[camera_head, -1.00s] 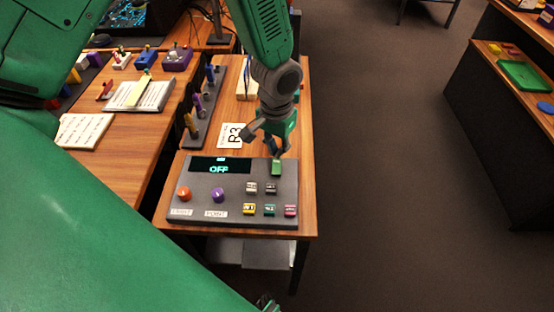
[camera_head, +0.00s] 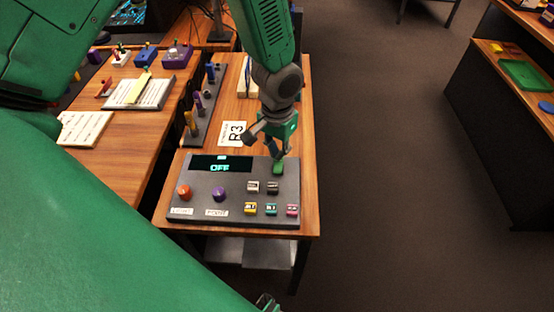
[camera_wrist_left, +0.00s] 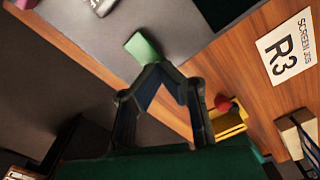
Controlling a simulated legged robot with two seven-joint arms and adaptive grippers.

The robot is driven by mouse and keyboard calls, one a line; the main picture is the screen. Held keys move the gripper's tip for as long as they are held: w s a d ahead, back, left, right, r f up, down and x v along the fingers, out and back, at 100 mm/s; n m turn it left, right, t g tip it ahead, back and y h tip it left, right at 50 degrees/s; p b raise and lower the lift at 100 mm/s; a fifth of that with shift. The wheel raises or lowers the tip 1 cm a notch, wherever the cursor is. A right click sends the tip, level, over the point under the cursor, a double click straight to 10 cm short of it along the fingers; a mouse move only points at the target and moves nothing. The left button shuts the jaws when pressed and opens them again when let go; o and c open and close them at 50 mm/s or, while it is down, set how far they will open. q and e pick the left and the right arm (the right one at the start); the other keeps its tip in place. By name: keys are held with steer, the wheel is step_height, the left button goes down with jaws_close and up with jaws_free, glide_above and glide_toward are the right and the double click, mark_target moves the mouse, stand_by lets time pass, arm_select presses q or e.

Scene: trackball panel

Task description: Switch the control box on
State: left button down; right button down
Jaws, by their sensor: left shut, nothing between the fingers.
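The grey control box (camera_head: 236,175) sits on the wooden table, and its dark display (camera_head: 222,164) reads OFF. A green switch (camera_head: 278,168) stands at its back right corner; it also shows in the left wrist view (camera_wrist_left: 142,47). My left gripper (camera_head: 279,157) is shut and empty, its tips at the green switch from above and behind. In the left wrist view the fingertips (camera_wrist_left: 158,68) meet beside the green switch's lower edge; I cannot tell if they touch it. My right gripper is not seen.
Several small coloured buttons (camera_head: 271,209) line the box's front right. A white R3 sign (camera_head: 232,133) lies behind the box. A dark rack of coloured levers (camera_head: 204,105) stands back left. Open floor (camera_head: 390,150) lies to the right.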

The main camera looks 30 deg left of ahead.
arm_select(q)
steer(key=shift+d+f, duration=0.35)
steer(key=shift+a+f+b, duration=0.2)
steer(key=shift+f+b, duration=0.05)
steer(key=shift+b, duration=0.05)
step_height(320, 180, up, 3)
steer(key=p, duration=0.3)
steer(key=shift+d+r, duration=0.1)
steer(key=shift+r, duration=0.05)
step_height(320, 180, up, 4)
steer(key=p, duration=0.4)
stand_by(0.4)
steer(key=shift+s+f, duration=0.1)
steer(key=shift+f, duration=0.1)
